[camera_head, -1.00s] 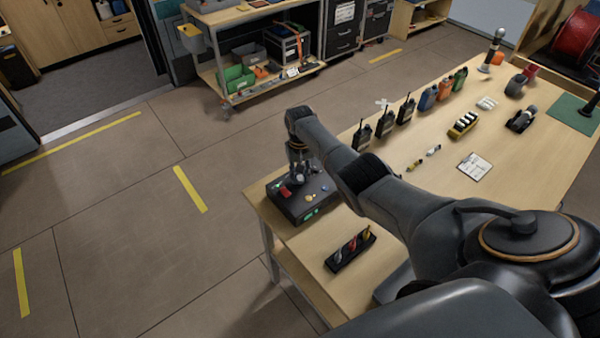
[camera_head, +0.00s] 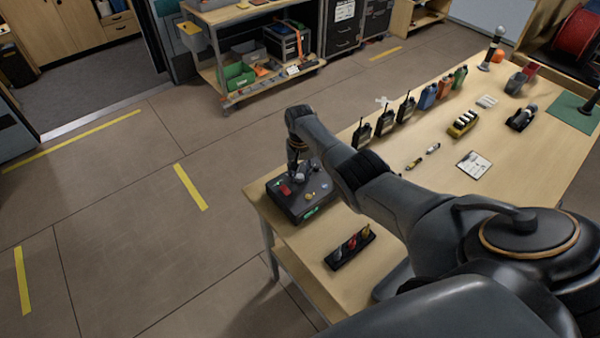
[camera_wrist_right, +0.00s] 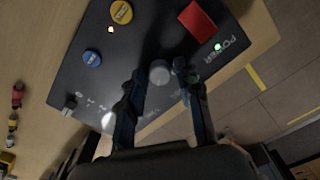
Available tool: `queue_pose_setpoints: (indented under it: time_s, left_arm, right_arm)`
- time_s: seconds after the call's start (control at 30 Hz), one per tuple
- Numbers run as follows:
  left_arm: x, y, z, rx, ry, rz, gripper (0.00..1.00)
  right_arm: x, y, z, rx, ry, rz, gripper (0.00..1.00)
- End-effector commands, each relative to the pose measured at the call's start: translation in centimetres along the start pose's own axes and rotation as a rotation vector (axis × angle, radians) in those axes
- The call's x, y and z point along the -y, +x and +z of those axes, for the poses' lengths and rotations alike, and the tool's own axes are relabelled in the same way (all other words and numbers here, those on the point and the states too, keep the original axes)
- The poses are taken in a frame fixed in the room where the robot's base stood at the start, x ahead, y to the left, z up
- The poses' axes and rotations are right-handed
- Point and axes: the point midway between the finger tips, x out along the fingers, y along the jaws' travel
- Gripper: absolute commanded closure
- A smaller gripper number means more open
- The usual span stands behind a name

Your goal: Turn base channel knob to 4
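The black base unit (camera_head: 294,207) sits on the near left corner of the wooden table. In the right wrist view its top (camera_wrist_right: 85,65) carries a grey round knob (camera_wrist_right: 159,72) with white markings printed around it. My right gripper (camera_head: 297,172) points down over the base unit. In the right wrist view the right gripper (camera_wrist_right: 159,76) has its two fingers apart, one on each side of the knob, with dark gaps showing between fingers and knob. Which number the knob points to cannot be read. My left gripper is in neither view.
A black holder (camera_head: 350,249) with coloured items stands nearby. Radios (camera_head: 384,122) and bottles line the table's far edge. Open floor lies left.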

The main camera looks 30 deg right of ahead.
Motion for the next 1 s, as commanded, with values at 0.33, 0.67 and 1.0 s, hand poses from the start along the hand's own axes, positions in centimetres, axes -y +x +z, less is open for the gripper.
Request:
queue_pose_setpoints:
  time_s: [0.33,0.67,1.0]
  left_arm:
    - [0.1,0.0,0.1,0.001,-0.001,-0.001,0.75]
    - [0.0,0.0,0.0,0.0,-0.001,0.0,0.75]
    - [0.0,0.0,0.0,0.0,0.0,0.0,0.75]
  right_arm:
    - [0.0,-0.1,0.0,0.0,-0.001,0.0,0.53]
    - [0.0,-2.9,-0.1,-0.004,-0.002,-0.001,0.53]
    - [0.0,-9.7,-0.1,-0.004,-0.001,-0.001,0.53]
